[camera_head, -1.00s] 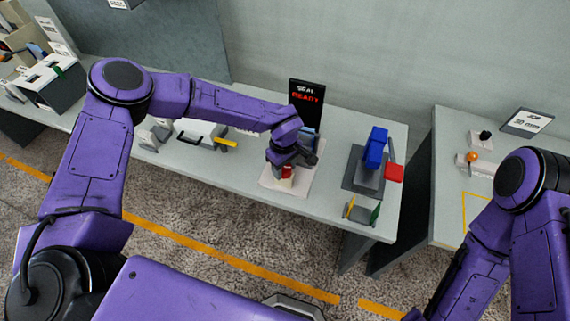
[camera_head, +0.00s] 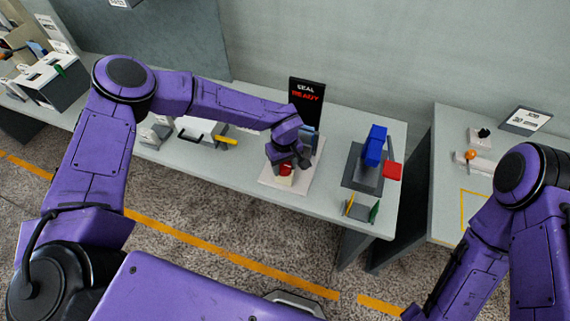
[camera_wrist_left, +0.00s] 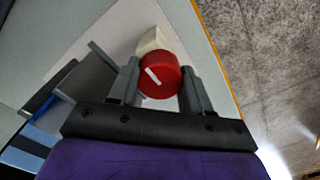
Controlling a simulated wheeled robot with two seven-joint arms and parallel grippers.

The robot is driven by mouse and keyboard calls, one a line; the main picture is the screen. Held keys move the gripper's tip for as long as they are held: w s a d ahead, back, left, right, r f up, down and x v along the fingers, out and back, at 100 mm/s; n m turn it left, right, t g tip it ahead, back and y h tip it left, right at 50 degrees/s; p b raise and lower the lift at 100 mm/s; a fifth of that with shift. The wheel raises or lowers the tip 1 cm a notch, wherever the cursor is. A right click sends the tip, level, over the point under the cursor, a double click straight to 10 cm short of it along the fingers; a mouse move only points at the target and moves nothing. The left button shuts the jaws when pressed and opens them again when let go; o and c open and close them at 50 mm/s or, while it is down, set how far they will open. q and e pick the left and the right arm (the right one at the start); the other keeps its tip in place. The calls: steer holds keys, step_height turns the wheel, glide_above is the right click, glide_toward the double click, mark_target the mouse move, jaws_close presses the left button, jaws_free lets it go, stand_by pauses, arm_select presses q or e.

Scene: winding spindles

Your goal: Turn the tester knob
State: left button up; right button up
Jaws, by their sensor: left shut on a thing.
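The red tester knob (camera_wrist_left: 159,76) with a white pointer line sits between the two fingers of my left gripper (camera_wrist_left: 160,82) in the left wrist view, and the fingers are shut on it. The cream tester body (camera_wrist_left: 153,40) shows behind the knob. In the head view the knob (camera_head: 286,169) shows just below my left gripper (camera_head: 287,166), on the cream block (camera_head: 286,181) on a pale base plate (camera_head: 300,190). My right arm is at the right edge of the head view, but its gripper is out of sight.
A black sign (camera_head: 306,95) reading "SEAL READY" stands behind the tester. A blue device (camera_head: 375,146) on a grey base and a red block (camera_head: 393,171) are to its right. A small stand (camera_head: 361,208) with yellow and green plates is near the front edge.

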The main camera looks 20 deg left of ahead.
mark_target(285, 164)
arm_select(q)
steer(key=shift+w+r, duration=0.15)
steer(key=o, duration=1.1)
steer(key=shift+c, duration=0.2)
step_height(285, 164, up, 10)
steer(key=b, duration=0.3)
steer(key=shift+r, duration=0.2)
